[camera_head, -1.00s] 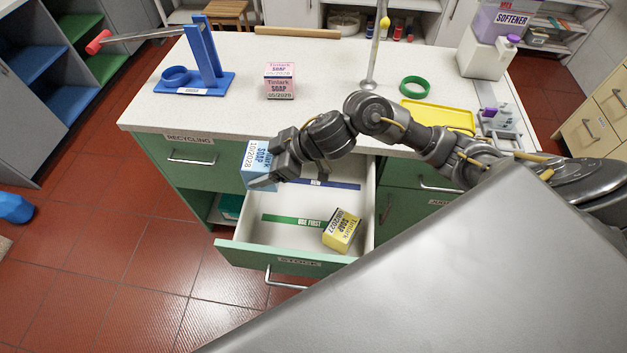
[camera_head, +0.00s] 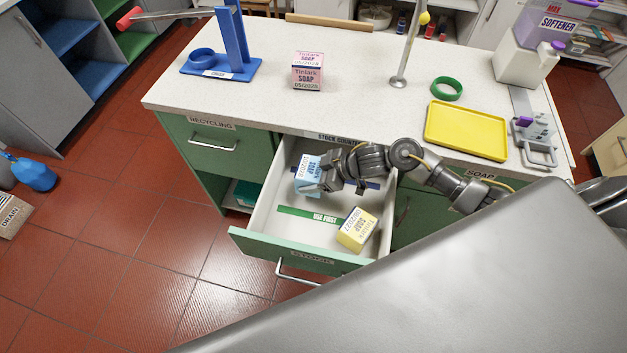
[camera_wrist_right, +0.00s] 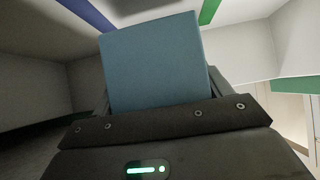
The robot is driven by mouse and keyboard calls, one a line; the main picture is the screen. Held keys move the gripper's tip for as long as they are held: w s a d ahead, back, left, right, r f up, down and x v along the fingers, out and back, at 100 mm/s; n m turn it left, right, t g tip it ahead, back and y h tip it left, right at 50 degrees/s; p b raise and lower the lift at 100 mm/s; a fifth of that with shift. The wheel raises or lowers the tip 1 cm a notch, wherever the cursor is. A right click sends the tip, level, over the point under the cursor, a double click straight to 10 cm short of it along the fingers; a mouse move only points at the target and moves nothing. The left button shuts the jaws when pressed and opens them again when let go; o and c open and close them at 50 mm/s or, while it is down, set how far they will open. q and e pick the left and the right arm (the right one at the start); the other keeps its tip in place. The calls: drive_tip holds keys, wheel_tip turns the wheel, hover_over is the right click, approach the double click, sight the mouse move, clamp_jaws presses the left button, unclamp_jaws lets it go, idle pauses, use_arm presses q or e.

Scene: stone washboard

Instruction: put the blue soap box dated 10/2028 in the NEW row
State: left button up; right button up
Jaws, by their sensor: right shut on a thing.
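The blue soap box (camera_head: 306,176) is in the jaws of my right gripper (camera_head: 318,180), inside the open stock drawer (camera_head: 262,222) near its back left. In the right wrist view the box (camera_wrist_right: 155,62) fills the space between the fingers, its plain blue face showing. Its date is too small to read now. A blue strip (camera_head: 372,184) lies across the back of the drawer, partly hidden by the gripper; its label is hidden. A green USE FIRST strip (camera_head: 308,214) crosses the front part. I cannot tell whether the box touches the drawer floor. My left gripper is not in view.
A yellow soap box (camera_head: 357,230) stands at the drawer's front right. The drawer's front left is clear.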

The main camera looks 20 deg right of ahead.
drive_tip(key=shift+f, duration=0.1)
wheel_tip(320, 180, down, 2)
drive_tip(key=shift+f, duration=0.75)
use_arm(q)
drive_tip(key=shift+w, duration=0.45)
use_arm(e)
drive_tip(key=shift+f, duration=0.15)
drive_tip(key=o, duration=1.2)
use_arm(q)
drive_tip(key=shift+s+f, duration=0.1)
